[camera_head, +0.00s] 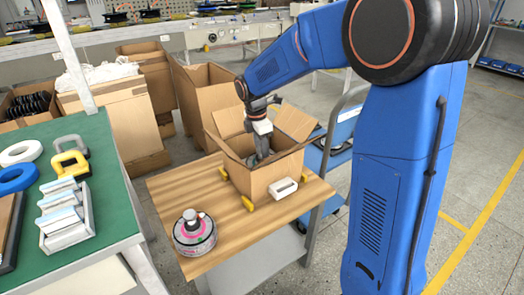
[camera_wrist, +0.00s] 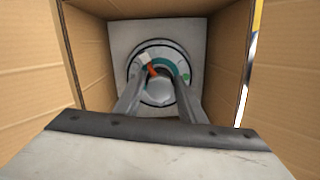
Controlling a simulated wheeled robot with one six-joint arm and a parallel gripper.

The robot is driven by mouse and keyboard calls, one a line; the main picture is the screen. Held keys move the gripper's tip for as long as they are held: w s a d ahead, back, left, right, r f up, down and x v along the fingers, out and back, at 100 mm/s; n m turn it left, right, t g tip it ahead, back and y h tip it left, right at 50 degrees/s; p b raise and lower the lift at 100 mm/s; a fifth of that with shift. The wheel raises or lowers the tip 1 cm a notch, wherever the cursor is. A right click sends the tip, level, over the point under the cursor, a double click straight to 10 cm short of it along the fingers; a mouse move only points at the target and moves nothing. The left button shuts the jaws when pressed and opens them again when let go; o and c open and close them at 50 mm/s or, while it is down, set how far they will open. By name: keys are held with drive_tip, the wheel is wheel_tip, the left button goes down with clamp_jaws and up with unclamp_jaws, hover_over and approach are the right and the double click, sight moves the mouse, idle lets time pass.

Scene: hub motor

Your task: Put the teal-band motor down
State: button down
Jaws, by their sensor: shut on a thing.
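The teal-band motor (camera_wrist: 178,66) is down inside the open cardboard box, seen in the wrist view, with a teal arc on its round face. My gripper (camera_wrist: 158,88) reaches into the box, its two fingers shut on the motor's middle hub. The cardboard box (camera_head: 262,182) stands on the wooden table top (camera_head: 165,198) with its flaps open. In the head view my gripper (camera_head: 262,150) goes into the box and its walls hide the motor. A grey surface lies behind the motor; I cannot tell whether the motor touches it.
A motor with a pink band (camera_head: 195,233) stands at the table's front left. A white block (camera_head: 283,188) lies by the box, and yellow corner pieces (camera_head: 248,204) sit around it. A green bench (camera_head: 95,140) with rings is at left.

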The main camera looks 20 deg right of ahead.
drive_tip(key=c, duration=1.2)
unclamp_jaws()
drive_tip(key=shift+o, duration=0.2)
drive_tip(key=r, duration=0.3)
drive_tip(key=a+r, duration=0.1)
drive_tip(key=r, duration=0.7)
drive_tip(key=shift+s+a+r, duration=0.1)
drive_tip(key=shift+a+r, duration=0.1)
drive_tip(key=shift+r, duration=0.35)
drive_tip(key=shift+s, duration=0.1)
